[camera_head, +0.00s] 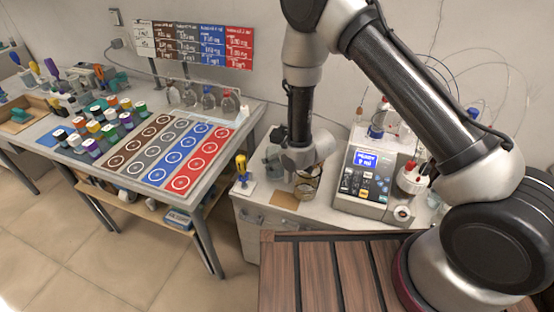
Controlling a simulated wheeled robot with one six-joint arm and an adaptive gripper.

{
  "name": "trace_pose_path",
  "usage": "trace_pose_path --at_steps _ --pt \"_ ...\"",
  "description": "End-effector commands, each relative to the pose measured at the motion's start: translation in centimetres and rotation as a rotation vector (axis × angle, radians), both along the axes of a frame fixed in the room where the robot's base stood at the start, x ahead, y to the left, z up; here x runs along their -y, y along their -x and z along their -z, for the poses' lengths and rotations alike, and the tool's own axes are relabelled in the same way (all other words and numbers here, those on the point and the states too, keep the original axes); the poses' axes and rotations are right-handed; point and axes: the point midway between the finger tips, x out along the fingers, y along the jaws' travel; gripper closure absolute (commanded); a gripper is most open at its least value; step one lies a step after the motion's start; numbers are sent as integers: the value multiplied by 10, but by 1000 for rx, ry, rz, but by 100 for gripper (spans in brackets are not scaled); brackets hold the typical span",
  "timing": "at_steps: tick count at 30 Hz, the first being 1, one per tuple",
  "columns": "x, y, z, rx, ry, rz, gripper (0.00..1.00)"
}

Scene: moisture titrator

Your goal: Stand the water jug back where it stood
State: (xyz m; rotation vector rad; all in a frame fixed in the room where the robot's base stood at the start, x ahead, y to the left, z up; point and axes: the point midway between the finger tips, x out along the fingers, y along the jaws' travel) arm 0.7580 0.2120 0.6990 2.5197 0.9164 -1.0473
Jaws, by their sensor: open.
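A clear, greyish vessel that looks like the water jug (272,158) stands upright on the white-topped cabinet (248,210), toward its back left. My wrist hides part of its right side. My gripper (306,187) hangs below the wrist, just right of and in front of the jug, low over the cabinet top. Its fingers are small and hard to make out, with brownish patches among the dark parts. It is open, and I see nothing held. A brown square mat (285,200) lies bare at the cabinet's front, left of the gripper.
The titrator (362,185) with a lit blue display stands right of the gripper, with bottles and thin tubes behind it. A yellow-handled tool (241,168) stands at the cabinet's left. The left bench holds colour-striped mats (165,150), several capped jars and flasks.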

Motion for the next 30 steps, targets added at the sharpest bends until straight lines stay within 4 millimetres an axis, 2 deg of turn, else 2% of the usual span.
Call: trace_pose_path --at_steps 30 --pt "16 19 -26 1 -1 0 29"
